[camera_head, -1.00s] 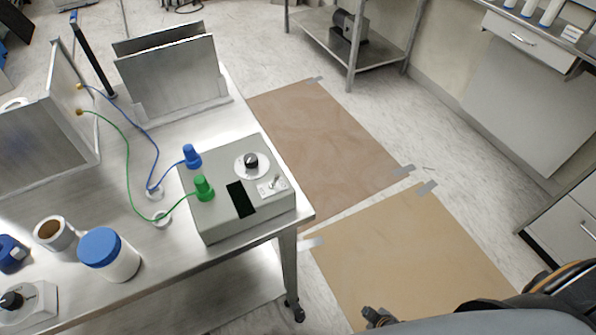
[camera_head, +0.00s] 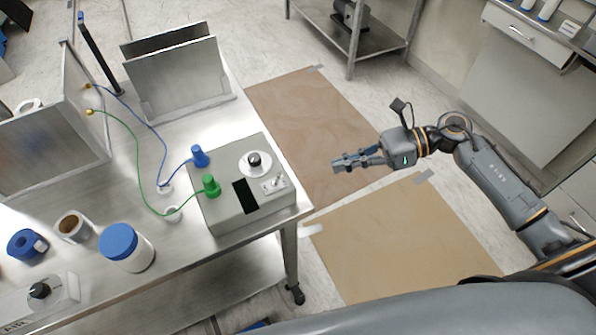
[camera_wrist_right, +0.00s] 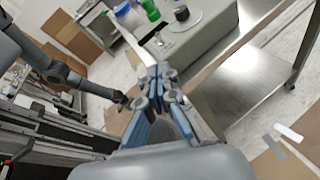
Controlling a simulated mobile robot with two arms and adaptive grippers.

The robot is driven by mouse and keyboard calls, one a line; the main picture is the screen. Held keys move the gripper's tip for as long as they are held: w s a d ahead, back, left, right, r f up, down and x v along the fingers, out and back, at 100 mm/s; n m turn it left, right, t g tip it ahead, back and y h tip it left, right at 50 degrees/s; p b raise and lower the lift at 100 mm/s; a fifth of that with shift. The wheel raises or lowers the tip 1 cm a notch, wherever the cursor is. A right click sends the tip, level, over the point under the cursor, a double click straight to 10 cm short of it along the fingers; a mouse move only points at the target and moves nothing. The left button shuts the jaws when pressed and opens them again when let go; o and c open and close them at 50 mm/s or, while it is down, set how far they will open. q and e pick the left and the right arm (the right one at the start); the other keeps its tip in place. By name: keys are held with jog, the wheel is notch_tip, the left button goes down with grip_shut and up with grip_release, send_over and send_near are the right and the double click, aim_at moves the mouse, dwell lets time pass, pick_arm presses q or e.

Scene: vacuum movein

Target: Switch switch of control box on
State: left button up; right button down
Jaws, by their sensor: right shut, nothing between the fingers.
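The grey control box (camera_head: 222,211) sits at the right end of the metal table. Its top has a black dial, a dark display and a small toggle switch (camera_head: 275,184) on a light plate near the right corner. My right gripper (camera_head: 338,164) is shut and empty, to the right of the box, beyond the table edge and apart from the switch. In the right wrist view, the shut fingers (camera_wrist_right: 160,78) show in front of the control box (camera_wrist_right: 205,35), with the switch plate (camera_wrist_right: 158,40) just above the fingertips.
Blue (camera_head: 200,156) and green (camera_head: 210,186) plugs with wires stand on the box. A blue-lidded jar (camera_head: 127,252), tape rolls and upright metal panels share the table (camera_head: 185,262). Brown mats lie on the floor at right.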

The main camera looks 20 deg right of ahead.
jog(key=shift+a, duration=0.1)
jog(key=p, duration=0.4)
send_near(279, 180)
jog(key=x, duration=0.5)
jog(key=shift+w+f, duration=0.1)
jog(key=shift+f, duration=0.1)
jog(key=shift+a+f, duration=0.35)
jog(key=shift+a, duration=0.1)
jog(key=shift+r, duration=0.1)
jog(key=shift+r+h+p, duration=0.15)
jog(key=shift+h+p, duration=0.15)
jog(key=shift+p, duration=0.05)
